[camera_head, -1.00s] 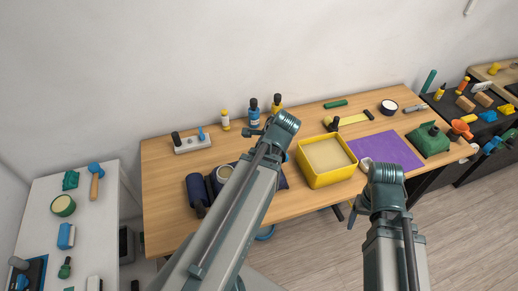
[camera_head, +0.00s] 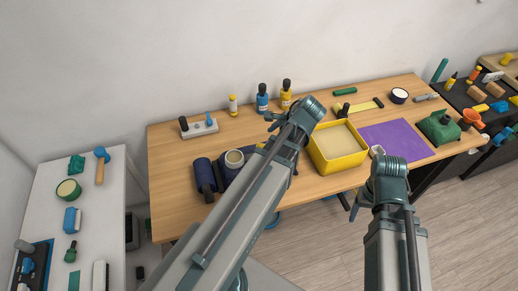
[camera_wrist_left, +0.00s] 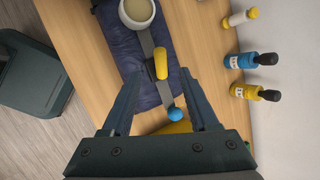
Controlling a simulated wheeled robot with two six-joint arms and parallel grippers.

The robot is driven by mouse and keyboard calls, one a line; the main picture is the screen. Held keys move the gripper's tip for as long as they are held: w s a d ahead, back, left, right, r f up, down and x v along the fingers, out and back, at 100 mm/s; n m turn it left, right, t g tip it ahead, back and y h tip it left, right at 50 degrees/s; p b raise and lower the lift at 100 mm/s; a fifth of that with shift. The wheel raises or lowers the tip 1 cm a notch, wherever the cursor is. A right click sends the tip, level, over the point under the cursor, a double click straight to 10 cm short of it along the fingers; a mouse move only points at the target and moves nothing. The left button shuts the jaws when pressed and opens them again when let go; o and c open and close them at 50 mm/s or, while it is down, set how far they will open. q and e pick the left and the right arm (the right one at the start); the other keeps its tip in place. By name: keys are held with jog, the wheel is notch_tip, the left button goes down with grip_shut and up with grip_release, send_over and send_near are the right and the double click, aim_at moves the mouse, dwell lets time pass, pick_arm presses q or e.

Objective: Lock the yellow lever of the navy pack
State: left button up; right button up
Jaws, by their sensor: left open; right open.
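The navy pack (camera_wrist_left: 118,50) lies on the wooden table under my left gripper (camera_wrist_left: 154,78). In the left wrist view a grey strap crosses it, with the yellow lever (camera_wrist_left: 161,64) on the strap, just past my open fingertips and in line with the gap between them. I cannot tell whether they touch. A blue knob (camera_wrist_left: 175,114) shows between the fingers. A cup-like round container (camera_wrist_left: 137,12) stands at the pack's far end; it shows in the head view too (camera_head: 234,158). My right gripper (camera_head: 355,207) is open, low at the table's front edge.
A yellow box (camera_head: 340,165) stands right of my left arm, beside a purple mat (camera_head: 398,141). Several bottles (camera_head: 262,98) stand along the wall. A white side table (camera_head: 118,200) is at left.

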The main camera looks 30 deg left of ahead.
aim_at(261, 146)
pick_arm(q)
jog(key=b+x, duration=0.7)
jog(key=x, duration=0.3)
jog(key=shift+w+d+f+b, duration=0.1)
jog(key=shift+b, duration=0.2)
jog(key=shift+b+x, duration=0.7)
jog(key=shift+x, duration=0.2)
grip_shut()
